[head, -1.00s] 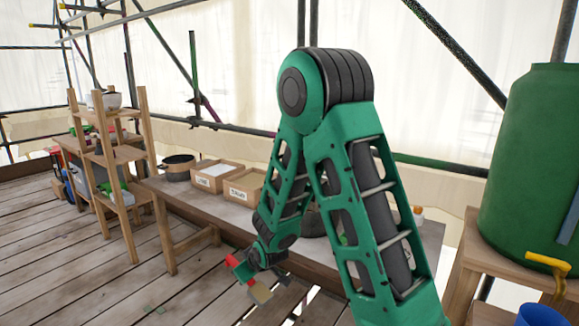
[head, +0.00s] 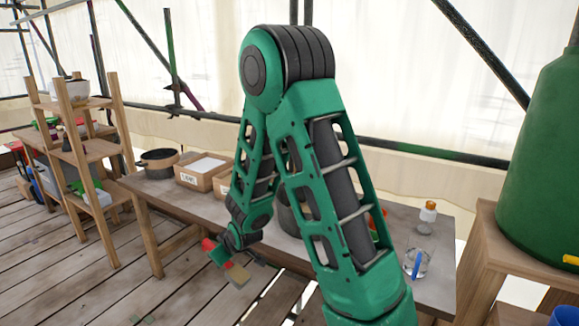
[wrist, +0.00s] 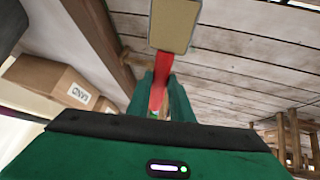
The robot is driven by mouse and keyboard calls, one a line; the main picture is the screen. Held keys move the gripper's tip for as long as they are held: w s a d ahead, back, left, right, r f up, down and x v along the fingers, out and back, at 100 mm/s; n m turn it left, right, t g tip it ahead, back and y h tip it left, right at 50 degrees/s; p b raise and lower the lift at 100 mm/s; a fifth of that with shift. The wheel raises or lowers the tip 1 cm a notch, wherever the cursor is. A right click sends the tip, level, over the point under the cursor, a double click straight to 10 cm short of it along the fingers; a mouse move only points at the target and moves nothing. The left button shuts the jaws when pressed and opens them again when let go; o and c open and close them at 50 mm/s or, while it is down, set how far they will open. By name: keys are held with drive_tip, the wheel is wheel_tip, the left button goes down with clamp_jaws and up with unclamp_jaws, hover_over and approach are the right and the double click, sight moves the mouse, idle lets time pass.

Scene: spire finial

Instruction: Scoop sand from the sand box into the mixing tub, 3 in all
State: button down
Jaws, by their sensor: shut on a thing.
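My gripper (head: 217,255) is shut on the red handle of a scoop (head: 237,275) with a tan, flat-looking head. The wrist view shows the red handle between my green fingers (wrist: 160,88) and the tan head (wrist: 172,25) beyond them. The scoop is out in front of the bench's front edge, over the plank floor; I see no sand on it. A cardboard box, apparently the sand box (head: 223,182), stands on the bench, partly hidden by my arm; a labelled box (wrist: 55,85) shows left in the wrist view. A dark round tub (head: 287,218), possibly the mixing tub, is mostly hidden behind my arm.
A box with white contents (head: 200,174) and a dark pot (head: 157,163) stand on the bench (head: 165,192). A bottle (head: 427,215) and a clear vessel (head: 416,262) are at its right end. A wooden shelf (head: 75,150) stands left, a green tank (head: 552,160) right.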

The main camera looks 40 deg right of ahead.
drive_tip(key=shift+d, duration=0.2)
drive_tip(key=shift+g, duration=0.4)
